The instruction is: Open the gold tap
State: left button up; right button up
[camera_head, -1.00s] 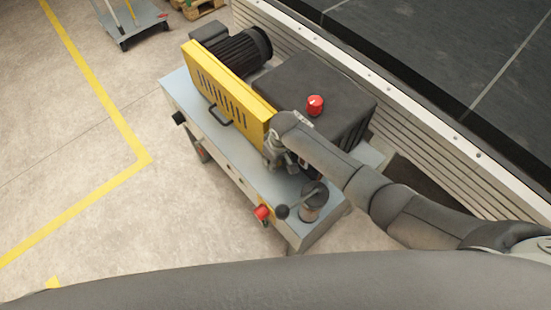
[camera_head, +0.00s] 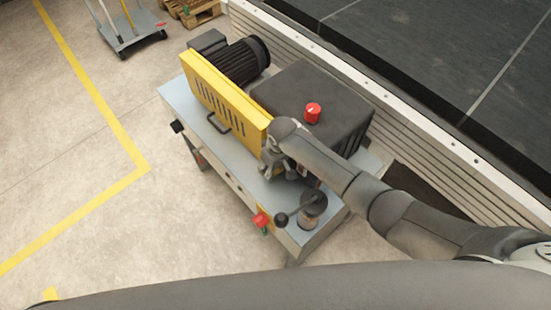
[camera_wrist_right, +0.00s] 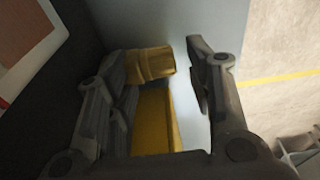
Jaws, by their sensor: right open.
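A gold, blocky fitting that looks like the gold tap (camera_wrist_right: 150,64) shows in the right wrist view, between the fingers and nearer the left one. My right gripper (camera_wrist_right: 158,58) is open around it, with a clear gap to the right finger. Whether the left finger touches it I cannot tell. In the head view my right gripper (camera_head: 272,168) points down at the machine beside the end of the yellow guard, and the tap is hidden there by my arm and gripper. My left gripper is not in view.
The yellow guard (camera_head: 225,95) and black box with a red knob (camera_head: 313,112) stand close to my right gripper. A black-knobbed lever (camera_head: 297,212) and red button (camera_head: 261,220) are at the machine's near end. Open floor (camera_head: 80,220) lies left.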

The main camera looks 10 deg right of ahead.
notch_tip(320, 180, up, 11)
jog(key=s+d, duration=0.1)
jog(key=shift+s, duration=0.2)
jog(key=shift+r, duration=0.1)
jog(key=shift+c, duration=0.2)
